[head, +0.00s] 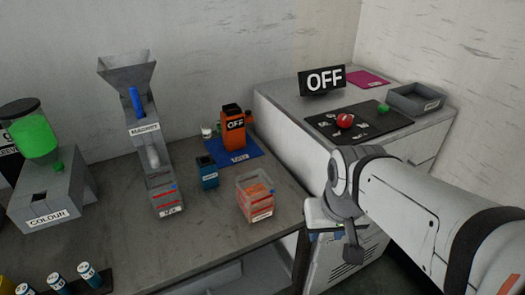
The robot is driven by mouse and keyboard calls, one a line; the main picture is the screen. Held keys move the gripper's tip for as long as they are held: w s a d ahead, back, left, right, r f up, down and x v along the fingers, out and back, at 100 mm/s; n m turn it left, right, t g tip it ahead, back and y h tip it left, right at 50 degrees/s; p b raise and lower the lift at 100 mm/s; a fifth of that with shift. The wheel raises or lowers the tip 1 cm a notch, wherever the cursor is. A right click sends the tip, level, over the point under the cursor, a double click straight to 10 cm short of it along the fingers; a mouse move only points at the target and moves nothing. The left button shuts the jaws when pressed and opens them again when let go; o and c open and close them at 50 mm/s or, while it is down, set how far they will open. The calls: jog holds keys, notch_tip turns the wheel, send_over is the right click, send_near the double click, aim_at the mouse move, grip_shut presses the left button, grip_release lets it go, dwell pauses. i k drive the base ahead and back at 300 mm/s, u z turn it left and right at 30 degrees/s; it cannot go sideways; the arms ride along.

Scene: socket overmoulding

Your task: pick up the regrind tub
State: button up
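A clear, open-topped tub (256,209) with orange bits inside stands on the grey bench near its right front edge. Its front label is too small to read, so I cannot be sure it is the regrind tub. A second small grey tub (166,196) with red stripes and a label stands below the magnet chute, to the left. My gripper (337,240) is right of the clear tub, past the bench edge and apart from it. My wrist hides much of the gripper, and its opening does not show.
A white cabinet (290,125) with a black mat (385,124) is at the right. The bench front (205,235) is mostly bare.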

aim_at(256, 192)
jog(key=z, duration=1.25)
jog(key=k, duration=1.95)
jog(key=u, duration=0.8)
jog(key=i, duration=1.5)
